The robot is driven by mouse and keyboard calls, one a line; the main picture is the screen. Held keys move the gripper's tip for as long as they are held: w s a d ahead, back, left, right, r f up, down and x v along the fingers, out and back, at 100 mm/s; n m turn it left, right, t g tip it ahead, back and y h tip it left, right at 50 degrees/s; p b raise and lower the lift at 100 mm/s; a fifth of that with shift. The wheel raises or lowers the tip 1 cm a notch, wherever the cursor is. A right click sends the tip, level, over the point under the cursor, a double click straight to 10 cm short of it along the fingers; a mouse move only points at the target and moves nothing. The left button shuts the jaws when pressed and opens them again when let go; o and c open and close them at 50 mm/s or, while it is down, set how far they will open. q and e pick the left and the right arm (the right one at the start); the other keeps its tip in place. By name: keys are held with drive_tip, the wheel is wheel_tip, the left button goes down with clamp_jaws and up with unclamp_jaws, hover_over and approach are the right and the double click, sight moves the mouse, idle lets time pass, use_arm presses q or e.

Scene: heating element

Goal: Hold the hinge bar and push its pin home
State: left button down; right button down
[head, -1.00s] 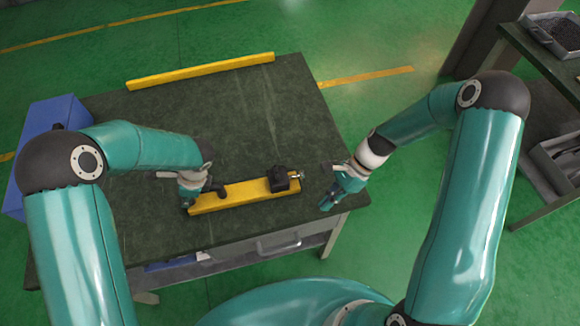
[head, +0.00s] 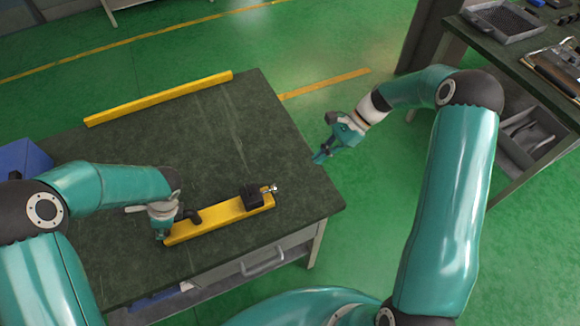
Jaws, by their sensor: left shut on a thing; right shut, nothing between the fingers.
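The yellow hinge bar (head: 217,219) lies near the front edge of the dark table. A black block (head: 252,196) sits on its right end, and a small metal pin (head: 269,188) sticks out of the block to the right. A black knob (head: 192,216) stands near the bar's left part. My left gripper (head: 163,232) is shut on the bar's left end; its fingers are partly hidden. My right gripper (head: 319,157) is shut and empty, raised to the right of the pin, off the table's right edge and clear of the bar.
The table (head: 160,135) has a second yellow bar (head: 160,98) along its far edge and a bare middle. A blue box (head: 22,158) stands at the left. A drawer handle (head: 262,262) shows in front. Another bench (head: 520,75) with trays stands at the right.

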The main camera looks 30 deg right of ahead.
sight(274, 187)
drive_tip(key=x, duration=0.9)
drive_tip(key=shift+a+f, duration=0.1)
drive_tip(key=shift+a, duration=0.05)
drive_tip(key=a, duration=0.3)
drive_tip(key=shift+w+a, duration=0.1)
drive_tip(key=shift+a, duration=0.4)
drive_tip(key=a, duration=0.4)
use_arm(q)
drive_tip(key=shift+d, duration=0.1)
use_arm(e)
drive_tip(key=shift+d, duration=0.1)
